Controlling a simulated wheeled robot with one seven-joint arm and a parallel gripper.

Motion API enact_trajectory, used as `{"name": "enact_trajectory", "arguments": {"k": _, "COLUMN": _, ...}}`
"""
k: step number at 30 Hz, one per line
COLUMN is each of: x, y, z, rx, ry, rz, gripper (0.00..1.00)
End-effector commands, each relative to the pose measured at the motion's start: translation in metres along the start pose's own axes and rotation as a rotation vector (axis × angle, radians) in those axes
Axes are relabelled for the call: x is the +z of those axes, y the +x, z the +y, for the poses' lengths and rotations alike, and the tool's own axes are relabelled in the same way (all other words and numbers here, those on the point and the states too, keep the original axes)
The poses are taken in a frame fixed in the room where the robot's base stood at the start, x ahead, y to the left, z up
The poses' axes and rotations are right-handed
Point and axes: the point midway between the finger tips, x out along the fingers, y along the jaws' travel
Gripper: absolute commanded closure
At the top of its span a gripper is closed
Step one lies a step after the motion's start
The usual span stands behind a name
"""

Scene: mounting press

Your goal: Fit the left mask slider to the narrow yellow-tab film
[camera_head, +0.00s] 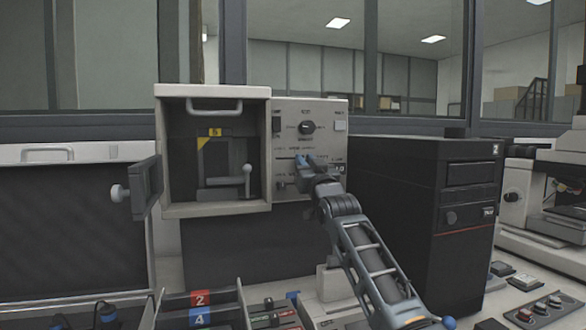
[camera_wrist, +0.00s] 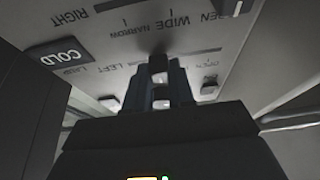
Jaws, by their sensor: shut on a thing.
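The press (camera_head: 262,90) has an open chamber on its left and a control panel (camera_head: 285,110) on its right. Inside the chamber a yellow tab marked 5 (camera_head: 215,132) shows above a dark, partly hidden film area. My gripper (camera_head: 305,165) is at the panel's lower slots, and its fingers hide what they hold in the head view. In the wrist view my gripper (camera_wrist: 160,85) is shut on a small slider knob (camera_wrist: 158,68), close to the LEFT lettering and below the NARROW and WIDE marks. Its exact setting is hidden by the fingers.
The chamber door (camera_head: 145,188) stands open at the left. A black tower (camera_head: 468,190) stands close on the right of my arm. A tray with red and blue numbered tabs (camera_head: 200,299) is below. More small knobs (camera_wrist: 209,88) sit beside my fingers.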

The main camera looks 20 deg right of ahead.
Motion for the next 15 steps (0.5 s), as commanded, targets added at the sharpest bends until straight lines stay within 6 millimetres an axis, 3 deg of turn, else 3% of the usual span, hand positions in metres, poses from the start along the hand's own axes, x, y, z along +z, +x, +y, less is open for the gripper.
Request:
{"name": "enact_trajectory", "arguments": {"k": 13, "x": -0.0003, "y": 0.0001, "z": 0.0091, "rx": 0.000, "ry": 0.000, "rz": 0.000, "gripper": 1.00}}
{"name": "enact_trajectory", "arguments": {"k": 14, "x": -0.0002, "y": 0.0001, "z": 0.0091, "rx": 0.000, "ry": 0.000, "rz": 0.000, "gripper": 0.75}}
{"name": "enact_trajectory", "arguments": {"k": 15, "x": -0.0002, "y": 0.0001, "z": 0.0091, "rx": 0.000, "ry": 0.000, "rz": 0.000, "gripper": 0.71}}
